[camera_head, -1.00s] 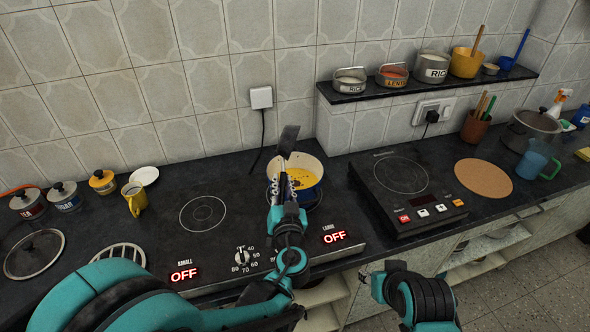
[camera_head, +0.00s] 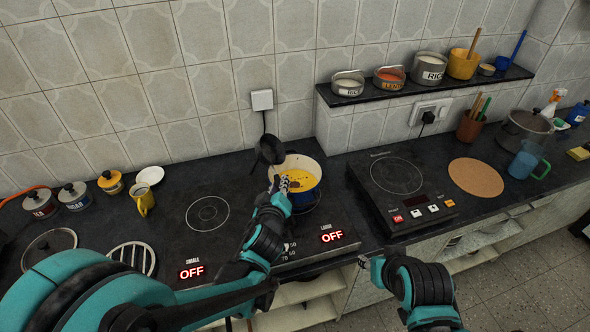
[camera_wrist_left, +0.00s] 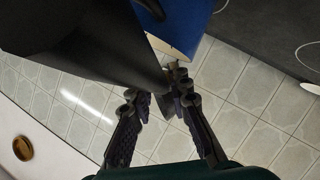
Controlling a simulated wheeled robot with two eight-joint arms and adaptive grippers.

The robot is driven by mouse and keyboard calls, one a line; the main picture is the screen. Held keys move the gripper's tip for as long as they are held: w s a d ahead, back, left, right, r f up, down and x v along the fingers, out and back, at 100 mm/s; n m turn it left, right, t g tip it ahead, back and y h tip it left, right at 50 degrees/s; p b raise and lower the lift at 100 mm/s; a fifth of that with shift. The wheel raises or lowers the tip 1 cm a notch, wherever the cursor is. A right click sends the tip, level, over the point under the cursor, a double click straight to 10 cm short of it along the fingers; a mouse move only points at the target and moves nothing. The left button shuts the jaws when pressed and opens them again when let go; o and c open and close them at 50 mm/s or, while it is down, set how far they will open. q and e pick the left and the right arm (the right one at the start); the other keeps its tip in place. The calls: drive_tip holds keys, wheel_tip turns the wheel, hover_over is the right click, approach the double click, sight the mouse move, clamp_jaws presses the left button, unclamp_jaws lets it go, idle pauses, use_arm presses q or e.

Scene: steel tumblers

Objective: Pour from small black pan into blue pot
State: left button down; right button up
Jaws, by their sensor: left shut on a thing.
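The small black pan (camera_head: 270,150) is tilted in the air at the left rear rim of the blue pot. The blue pot (camera_head: 312,166) stands on the left cooktop, cream inside, with yellow contents and dark bits in it. My left gripper (camera_head: 279,184) is shut on the pan's handle in front of the pot. In the left wrist view the pan (camera_wrist_left: 85,40) fills the upper left and the blue pot (camera_wrist_left: 180,28) shows behind it. The pan's inside is hidden. My right gripper (camera_head: 370,268) is by the counter's front edge, its jaws unclear.
The left cooktop's free burner (camera_head: 207,214) is bare. A yellow cup (camera_head: 142,199) and several jars stand at the left. A second cooktop (camera_head: 400,185) and a cork mat (camera_head: 476,178) lie at the right. A wall socket (camera_head: 262,100) is behind the pan.

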use_arm(q)
drive_tip(key=shift+a+r+n+h, duration=0.15)
drive_tip(key=shift+a+n+h, duration=0.2)
drive_tip(key=shift+n, duration=0.45)
drive_tip(key=w+a+n+g+h+b, duration=0.1)
drive_tip(key=a+n+h+b, duration=0.1)
drive_tip(key=a+n, duration=0.3)
drive_tip(key=shift+w+a+f+h, duration=0.25)
drive_tip(key=shift+a+f+h, duration=0.15)
drive_tip(key=shift+a+h, duration=0.35)
